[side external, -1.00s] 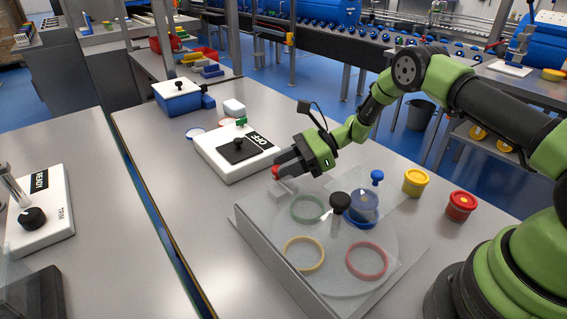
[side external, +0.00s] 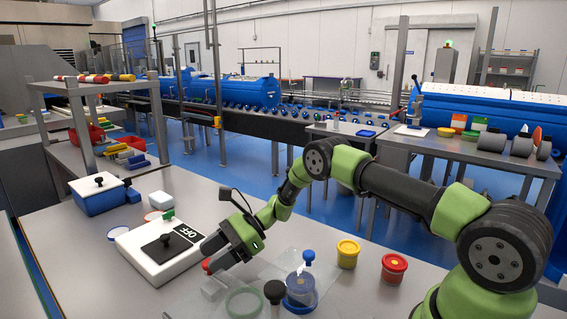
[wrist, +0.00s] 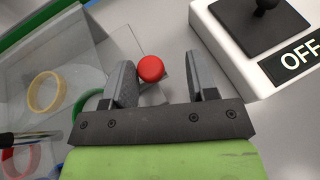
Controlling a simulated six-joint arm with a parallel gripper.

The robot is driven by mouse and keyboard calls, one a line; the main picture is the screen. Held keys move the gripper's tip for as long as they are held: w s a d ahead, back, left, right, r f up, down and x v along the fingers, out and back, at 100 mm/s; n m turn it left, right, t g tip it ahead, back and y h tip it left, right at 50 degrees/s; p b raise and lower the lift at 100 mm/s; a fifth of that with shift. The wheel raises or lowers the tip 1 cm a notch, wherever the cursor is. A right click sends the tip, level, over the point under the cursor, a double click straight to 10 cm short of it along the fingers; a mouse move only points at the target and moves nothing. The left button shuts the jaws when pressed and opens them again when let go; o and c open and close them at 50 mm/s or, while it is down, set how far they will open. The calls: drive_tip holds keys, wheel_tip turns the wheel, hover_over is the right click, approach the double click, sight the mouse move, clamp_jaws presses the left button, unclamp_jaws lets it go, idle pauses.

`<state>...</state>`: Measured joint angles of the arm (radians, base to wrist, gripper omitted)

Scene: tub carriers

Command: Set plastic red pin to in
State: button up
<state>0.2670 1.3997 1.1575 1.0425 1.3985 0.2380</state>
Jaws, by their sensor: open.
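The red pin (wrist: 151,68) has a round red head and stands at the edge of the clear carrier housing. In the wrist view it lies between the two fingers of my gripper (wrist: 160,82), closer to the left finger, with a gap to the right one. In the side external view the pin (side external: 207,266) shows just under the fingertips of my gripper (side external: 214,258). The fingers are apart and do not hold the pin. How far the pin is pushed in cannot be told.
A white box with a black knob and an OFF label (side external: 188,233) stands left of my gripper. A yellow tub (side external: 347,255), a red tub (side external: 394,268) and a blue tub (side external: 299,290) stand to the right. Coloured rings, one green (side external: 243,302), lie under the clear cover.

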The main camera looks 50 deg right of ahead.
drive_tip(key=v, duration=1)
drive_tip(key=s+a+r+n+h, duration=0.4)
drive_tip(key=s+r+n, duration=0.2)
drive_tip(key=r, duration=0.4)
drive_tip(key=s+a+r+n+g+h, duration=0.1)
drive_tip(key=s+a+r+n+h, duration=0.3)
drive_tip(key=s+r+n, duration=0.3)
drive_tip(key=shift+s+r, duration=1.1)
drive_tip(key=shift+r, duration=1.2)
drive_tip(key=s+n+t+h, duration=0.2)
drive_tip(key=s+n, duration=0.3)
drive_tip(key=s, duration=0.5)
drive_tip(key=shift+s+d+r+t+h, duration=0.25)
drive_tip(key=shift+d+t+h, duration=0.1)
drive_tip(key=shift+t, duration=0.25)
